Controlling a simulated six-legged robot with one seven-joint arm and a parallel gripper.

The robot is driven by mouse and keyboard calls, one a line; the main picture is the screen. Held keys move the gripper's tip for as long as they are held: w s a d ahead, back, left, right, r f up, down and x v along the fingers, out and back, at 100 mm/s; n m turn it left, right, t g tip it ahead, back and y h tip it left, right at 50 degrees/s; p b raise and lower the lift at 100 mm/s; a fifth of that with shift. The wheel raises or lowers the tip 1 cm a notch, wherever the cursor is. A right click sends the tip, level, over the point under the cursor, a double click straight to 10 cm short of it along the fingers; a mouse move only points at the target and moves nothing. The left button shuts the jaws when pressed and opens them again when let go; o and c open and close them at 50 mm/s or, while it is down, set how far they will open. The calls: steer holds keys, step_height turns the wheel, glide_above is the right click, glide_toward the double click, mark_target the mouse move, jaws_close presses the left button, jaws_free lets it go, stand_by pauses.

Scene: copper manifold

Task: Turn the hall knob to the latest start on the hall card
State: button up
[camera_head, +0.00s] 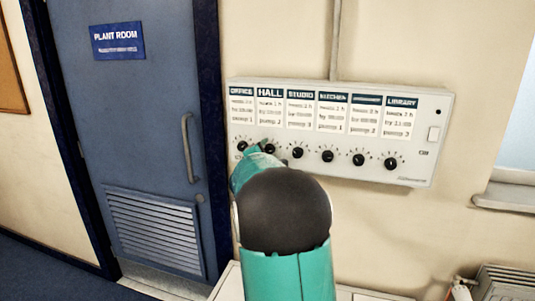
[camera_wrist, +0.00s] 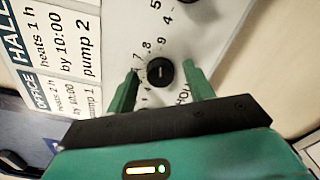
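The hall card (camera_head: 270,108) is on a white wall panel; in the wrist view (camera_wrist: 62,42) it reads "heats 1 h", "by 10:00", "pump 2". The hall knob (camera_head: 270,149) is black and round, below that card, partly behind my gripper. In the wrist view the knob (camera_wrist: 160,72) sits between my fingertips, with a pale mark on its face and dial numbers such as 7 and 8 beside it. My gripper (camera_wrist: 160,82) is open, one green finger on each side of the knob, with a visible gap on both sides. Some dial numbers are hidden by the fingers.
The panel (camera_head: 440,110) has several other cards and knobs, including the office knob (camera_head: 242,146) and studio knob (camera_head: 297,152) close on either side. A blue door (camera_head: 135,140) stands left.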

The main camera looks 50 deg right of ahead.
steer(key=shift+a, duration=0.1)
steer(key=v, duration=1.3)
steer(key=shift+s+a, duration=0.25)
steer(key=s+a+f+m+g+y, duration=0.4)
steer(key=s+a+m+y, duration=0.2)
steer(key=s+a+m, duration=0.5)
steer(key=s+a+f+y, duration=0.1)
steer(key=s+a+y, duration=0.2)
steer(key=a, duration=0.5)
steer(key=s+a+f+t+y, duration=0.1)
steer(key=s+a+f+y, duration=0.1)
steer(key=a, duration=0.6)
steer(key=s+a+f+y, duration=0.1)
steer(key=s+a+y, duration=0.3)
steer(key=a, duration=0.3)
steer(key=shift+s+a+f+y, duration=0.2)
steer(key=shift+a+f+y, duration=0.2)
steer(key=shift+y, duration=0.1)
